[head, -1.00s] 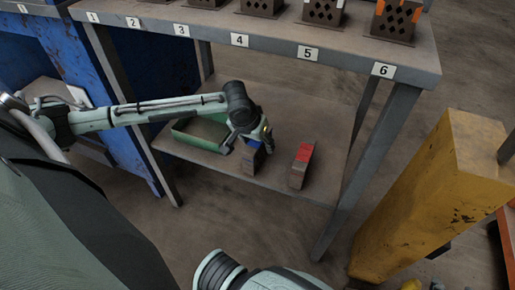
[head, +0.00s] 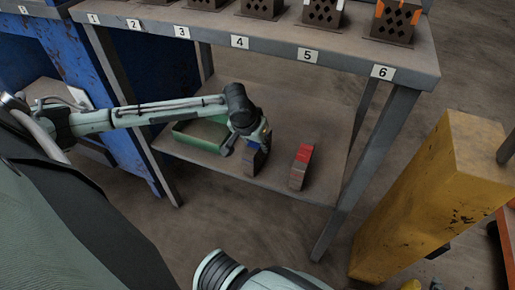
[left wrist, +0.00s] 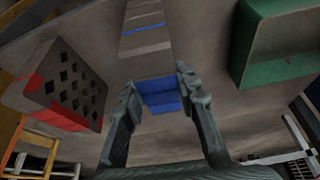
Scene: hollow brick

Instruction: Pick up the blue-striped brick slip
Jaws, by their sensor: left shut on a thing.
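The blue-striped brick slip (head: 250,166) stands on the lower shelf in the head view, blue at its top. My left gripper (head: 258,144) is at its upper end and partly covers it. In the left wrist view, the slip's blue part (left wrist: 160,95) lies between the two fingers of my left gripper (left wrist: 157,82), which is shut on it. Its grey side with a thin blue stripe runs up beyond the fingertips. Whether its base touches the shelf is hard to tell. My right gripper is out of view.
A red-marked brick (head: 300,166) stands just right of the slip; it shows left in the wrist view (left wrist: 68,92), with holes. A green tray (head: 200,131) lies to the left. The numbered tabletop (head: 265,47) with several hollow bricks is above. A yellow post (head: 428,200) stands right.

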